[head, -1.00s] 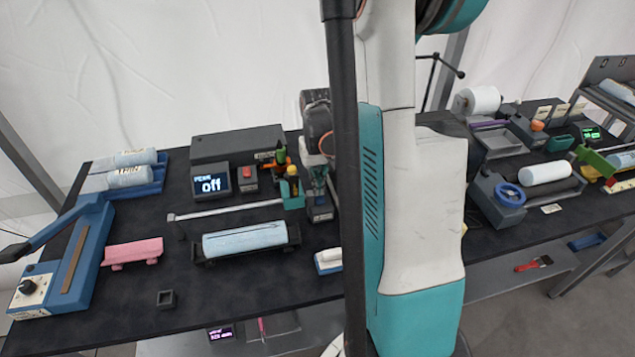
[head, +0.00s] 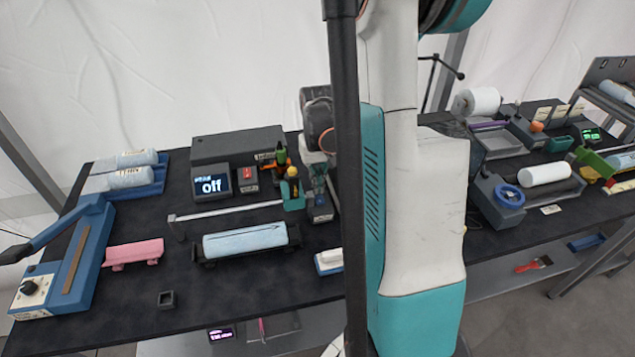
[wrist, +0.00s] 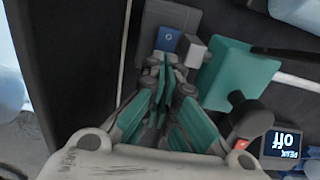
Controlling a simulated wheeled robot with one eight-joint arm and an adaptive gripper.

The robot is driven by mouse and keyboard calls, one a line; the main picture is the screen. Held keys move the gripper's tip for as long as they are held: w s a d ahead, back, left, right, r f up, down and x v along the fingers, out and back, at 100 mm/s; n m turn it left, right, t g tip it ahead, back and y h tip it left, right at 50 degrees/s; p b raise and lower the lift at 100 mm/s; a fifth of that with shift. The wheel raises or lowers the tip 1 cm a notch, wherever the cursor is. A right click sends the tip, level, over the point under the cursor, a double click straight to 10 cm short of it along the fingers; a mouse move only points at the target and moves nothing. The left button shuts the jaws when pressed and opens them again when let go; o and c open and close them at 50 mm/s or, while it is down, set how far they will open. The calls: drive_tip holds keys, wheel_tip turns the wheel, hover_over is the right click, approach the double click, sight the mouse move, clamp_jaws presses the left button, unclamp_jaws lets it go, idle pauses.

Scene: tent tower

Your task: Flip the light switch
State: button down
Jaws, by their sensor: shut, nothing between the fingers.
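My gripper (wrist: 165,78) is shut and empty, its teal fingers together in the wrist view. The fingertips are close to a small dark grey box with a blue panel (wrist: 168,40) and a light grey block beside it; contact cannot be told. In the head view my gripper (head: 318,188) is partly hidden by my arm, above the same box (head: 320,214). A red rocker on a small grey box (head: 247,174) stands beside a display (head: 211,184) reading "off". The display also shows upside down in the wrist view (wrist: 281,144). Which one is the light switch is not clear.
A teal holder (head: 292,195) with tools stands just left of my gripper. A silver rod (head: 225,212) and a pale blue roll (head: 245,240) lie near it. A pink block (head: 134,252) lies farther left.

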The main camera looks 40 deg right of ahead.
wheel_tip(320, 180, up, 14)
drive_tip(key=w+d+p, duration=0.1)
drive_tip(key=w+p, duration=0.1)
drive_tip(key=p, duration=0.3)
drive_tip(key=shift+w+d, duration=0.15)
drive_tip(key=shift+d, duration=0.05)
drive_tip(key=shift+f, duration=0.15)
idle(0.4)
